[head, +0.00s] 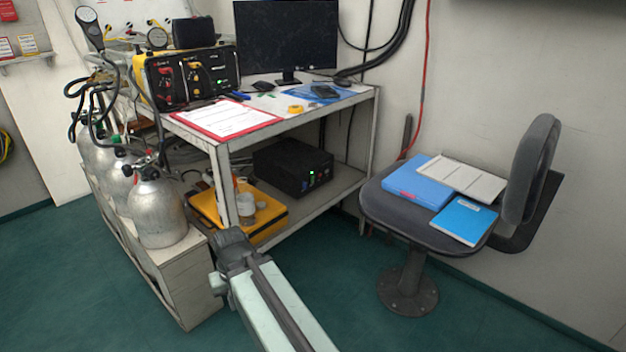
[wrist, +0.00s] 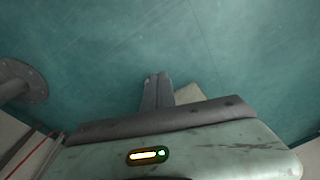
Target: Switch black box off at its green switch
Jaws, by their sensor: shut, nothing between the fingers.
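The black box (head: 285,165) sits on the lower shelf of the desk in the head view. Its front panel faces right and carries a small lit green spot (head: 311,174), too small to tell whether it is the switch or a lamp. Small coloured controls show beside it. My gripper (wrist: 157,77) shows in the wrist view with its two fingers together and nothing between them, above the green floor. In the head view my arm reaches up from the bottom edge, in front of the desk; the fingers cannot be made out there. The box is not in the wrist view.
Silver cylinders (head: 158,212) stand in a pale crate at the left. A grey chair (head: 423,228) with folders stands at the right. Its round foot (wrist: 24,82) shows in the wrist view. Green floor lies between.

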